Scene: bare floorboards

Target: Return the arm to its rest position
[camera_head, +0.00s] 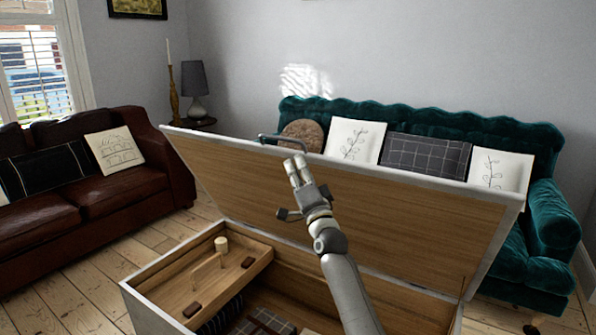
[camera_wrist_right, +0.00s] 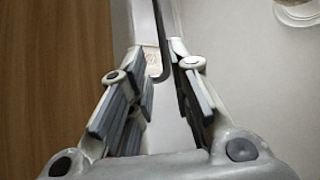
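My right arm reaches up from the bottom centre of the head view, in front of the raised lid (camera_head: 400,220) of a large chest. My right gripper (camera_head: 297,163) is near the lid's top edge, just below a dark metal handle (camera_head: 268,138). In the right wrist view, the gripper's fingers (camera_wrist_right: 162,85) are apart with a gap between them. The bent dark handle bar (camera_wrist_right: 158,40) shows beyond the tips, and nothing is clearly gripped. Whether a finger touches the handle is unclear. My left gripper is not in view.
The chest stands open, with a wooden tray (camera_head: 238,274) inside and dark checked cloth (camera_head: 262,322) below. A brown leather sofa (camera_head: 95,195) is at left and a green sofa (camera_head: 550,215) is behind at right. Bare floorboards (camera_head: 75,300) show at left.

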